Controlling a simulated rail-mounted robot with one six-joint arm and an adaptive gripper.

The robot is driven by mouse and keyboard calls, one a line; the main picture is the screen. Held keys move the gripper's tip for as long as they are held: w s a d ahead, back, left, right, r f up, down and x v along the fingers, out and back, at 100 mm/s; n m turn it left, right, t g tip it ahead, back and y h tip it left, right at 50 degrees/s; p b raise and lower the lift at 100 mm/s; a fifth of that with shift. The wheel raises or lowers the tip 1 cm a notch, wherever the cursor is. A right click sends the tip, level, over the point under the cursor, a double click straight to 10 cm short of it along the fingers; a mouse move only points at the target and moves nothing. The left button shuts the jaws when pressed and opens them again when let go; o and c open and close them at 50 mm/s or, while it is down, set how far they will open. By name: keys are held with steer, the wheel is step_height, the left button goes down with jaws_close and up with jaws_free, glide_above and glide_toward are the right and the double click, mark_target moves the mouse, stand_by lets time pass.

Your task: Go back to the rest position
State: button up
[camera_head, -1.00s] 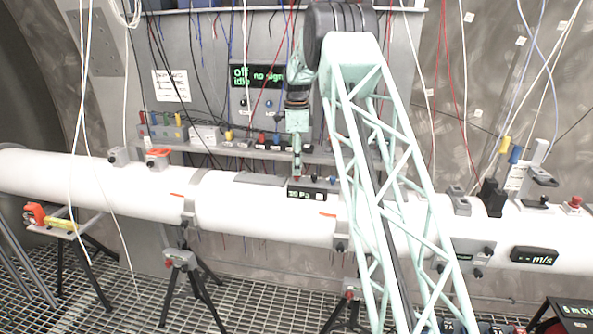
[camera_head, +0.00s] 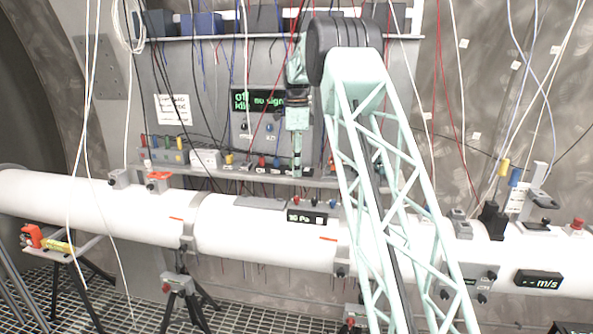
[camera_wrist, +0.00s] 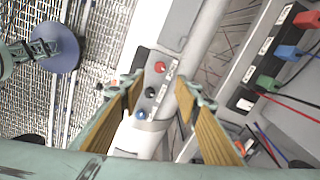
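My gripper (camera_head: 297,172) points down above the white pipe (camera_head: 255,235) in the head view, close in front of the grey shelf. It is apart from the small pressure display (camera_head: 306,217) on the pipe, which sits below it. In the wrist view my gripper (camera_wrist: 158,92) has its two fingers spread, with nothing held between them. Beyond the gap is a grey block (camera_wrist: 150,82) with red, black and blue knobs on the pipe.
A shelf (camera_head: 330,181) with coloured connectors runs behind the pipe, below a panel display (camera_head: 262,100). Thin cables hang in front of the wall. A flow display (camera_head: 539,280) is at the right. Tripod stands hold the pipe.

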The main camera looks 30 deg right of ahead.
stand_by(0.5)
steer(key=s+a+r+n+t+b, duration=0.1)
steer(key=s+a+r+n+b, duration=0.4)
steer(key=s+a+r, duration=0.75)
steer(key=s+a+r+n+t+b, duration=0.1)
steer(key=s+a+n, duration=0.2)
steer(key=s, duration=0.6)
steer(key=s+a+r+n+b, duration=0.15)
steer(key=s+a+n, duration=0.25)
steer(key=s, duration=0.6)
steer(key=s+a+f+n+b, duration=0.2)
steer(key=s+f, duration=0.3)
steer(key=s, duration=0.7)
steer(key=s+a+f+n+t+b, duration=0.1)
steer(key=s+f+n, duration=0.4)
steer(key=s, duration=0.7)
steer(key=s+a+f+n+t+b, duration=0.1)
steer(key=s+a+f+n+b, duration=0.2)
steer(key=s, duration=0.9)
step_height(320, 180, down, 3)
steer(key=shift+a+r+n+b, duration=0.1)
steer(key=shift+a+n+b, duration=0.35)
steer(key=shift+a, duration=0.6)
steer(key=shift+d, duration=0.1)
